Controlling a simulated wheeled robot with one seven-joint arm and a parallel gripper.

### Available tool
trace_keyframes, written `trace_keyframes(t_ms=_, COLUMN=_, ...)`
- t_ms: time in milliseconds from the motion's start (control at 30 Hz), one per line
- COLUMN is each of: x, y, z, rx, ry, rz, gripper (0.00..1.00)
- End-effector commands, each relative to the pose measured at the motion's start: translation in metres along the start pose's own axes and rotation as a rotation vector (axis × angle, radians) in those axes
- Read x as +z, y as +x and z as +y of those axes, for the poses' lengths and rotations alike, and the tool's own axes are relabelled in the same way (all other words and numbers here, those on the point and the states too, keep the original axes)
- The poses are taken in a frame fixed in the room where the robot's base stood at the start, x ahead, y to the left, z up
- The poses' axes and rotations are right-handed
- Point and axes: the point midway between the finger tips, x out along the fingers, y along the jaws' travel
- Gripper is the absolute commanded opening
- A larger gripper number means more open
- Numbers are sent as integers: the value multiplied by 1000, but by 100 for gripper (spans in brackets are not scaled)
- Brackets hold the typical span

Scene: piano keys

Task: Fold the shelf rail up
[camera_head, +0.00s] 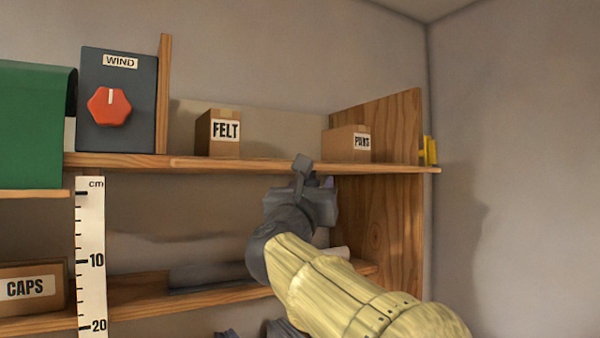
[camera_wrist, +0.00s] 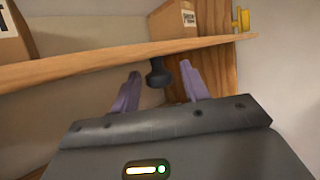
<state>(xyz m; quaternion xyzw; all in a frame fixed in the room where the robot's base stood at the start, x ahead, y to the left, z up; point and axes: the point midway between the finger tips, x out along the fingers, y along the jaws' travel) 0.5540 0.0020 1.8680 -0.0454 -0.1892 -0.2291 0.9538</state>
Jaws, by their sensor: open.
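The upper wooden shelf (camera_head: 270,164) runs across the head view; its front edge (camera_wrist: 80,68) crosses the wrist view. I cannot clearly tell a separate shelf rail from this edge. A dark knob-like piece (camera_wrist: 157,76) shows just below the edge in the wrist view. My gripper (camera_wrist: 160,72) is open, its two purple fingers on either side of the dark piece, with gaps visible. I cannot tell how deep the piece lies between them. In the head view my arm hides most of the gripper and that part under the shelf.
Boxes marked FELT (camera_head: 218,133) and PINS (camera_head: 347,143) stand on the upper shelf. A yellow piece (camera_head: 430,152) sits at its right end. The WIND panel (camera_head: 117,100) has a red knob. A lower shelf (camera_head: 190,296), CAPS box (camera_head: 30,288) and ruler (camera_head: 90,250) are left.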

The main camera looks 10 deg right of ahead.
Motion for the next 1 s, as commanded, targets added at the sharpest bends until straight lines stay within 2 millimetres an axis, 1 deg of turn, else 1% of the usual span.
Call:
trace_keyframes(t_ms=33, x=2, y=4, z=0, rx=0, ry=0, rz=-1, gripper=45)
trace_keyframes(t_ms=100, x=1, y=6, z=0, rx=0, ry=0, rz=-1, gripper=45)
trace_keyframes(t_ms=333, x=0, y=5, z=0, rx=0, ry=0, rz=-1, gripper=45)
trace_keyframes(t_ms=367, x=0, y=5, z=0, rx=0, ry=0, rz=-1, gripper=41)
trace_keyframes(t_ms=500, x=0, y=5, z=0, rx=0, ry=0, rz=-1, gripper=14)
trace_keyframes(t_ms=567, x=0, y=5, z=0, rx=1, ry=0, rz=-1, gripper=4)
trace_keyframes(t_ms=1000, x=6, y=6, z=-1, rx=15, ry=-34, rz=36, gripper=4)
